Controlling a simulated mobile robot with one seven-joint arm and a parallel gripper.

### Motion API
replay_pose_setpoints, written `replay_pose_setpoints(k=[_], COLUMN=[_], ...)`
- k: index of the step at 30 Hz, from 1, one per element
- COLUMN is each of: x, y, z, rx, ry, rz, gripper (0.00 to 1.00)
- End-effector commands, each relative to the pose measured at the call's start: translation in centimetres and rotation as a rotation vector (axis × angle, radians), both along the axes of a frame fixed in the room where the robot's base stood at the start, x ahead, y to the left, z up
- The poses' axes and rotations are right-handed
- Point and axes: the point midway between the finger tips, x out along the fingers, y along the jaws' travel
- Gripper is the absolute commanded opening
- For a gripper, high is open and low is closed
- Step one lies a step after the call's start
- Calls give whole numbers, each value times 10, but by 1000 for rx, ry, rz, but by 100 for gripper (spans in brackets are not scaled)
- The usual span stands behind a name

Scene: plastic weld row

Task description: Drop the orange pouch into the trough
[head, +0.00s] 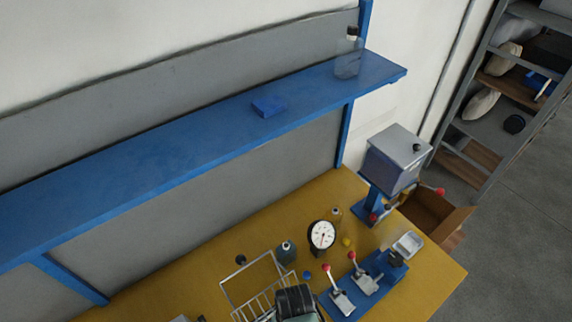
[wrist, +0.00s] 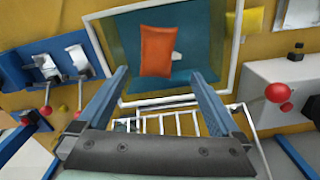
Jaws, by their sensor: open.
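The orange pouch (wrist: 157,50) lies on a teal surface (wrist: 203,35) inside a pale rectangular frame (wrist: 237,60) in the wrist view. My gripper (wrist: 157,74) is open and empty. Its two blue fingers point toward the pouch, one toward each side of its lower end; whether they reach down to it I cannot tell. In the head view the dark end of my arm covers part of the bench by a wire rack (head: 240,284), and the pouch is hidden. A small pale tray (head: 408,244) at the bench's right may be the trough, but I cannot tell.
Lever clamps (head: 362,277) stand on a blue base right of my arm, with a dial gauge (head: 321,235) and bottle (head: 286,252) behind. A grey box-shaped machine (head: 394,160) is at the back right. A blue shelf (head: 190,140) overhangs the bench's back. The yellow bench (head: 430,278) is bare at front right.

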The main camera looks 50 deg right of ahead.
Motion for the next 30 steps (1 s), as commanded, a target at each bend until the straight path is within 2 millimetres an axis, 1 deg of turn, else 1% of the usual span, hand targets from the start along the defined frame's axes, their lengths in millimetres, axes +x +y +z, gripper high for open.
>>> replay_pose_setpoints(k=[1, 9, 15, 21, 30], x=[1, 1, 1, 0, 0], y=[0, 0, 0, 0, 0], z=[9, 57, 83, 91, 91], rx=[-2, -2, -1, 0, 0], ry=[-4, -4, -3, 0, 0], rz=[0, 1, 0, 0, 0], gripper=[100, 100, 100, 100, 100])
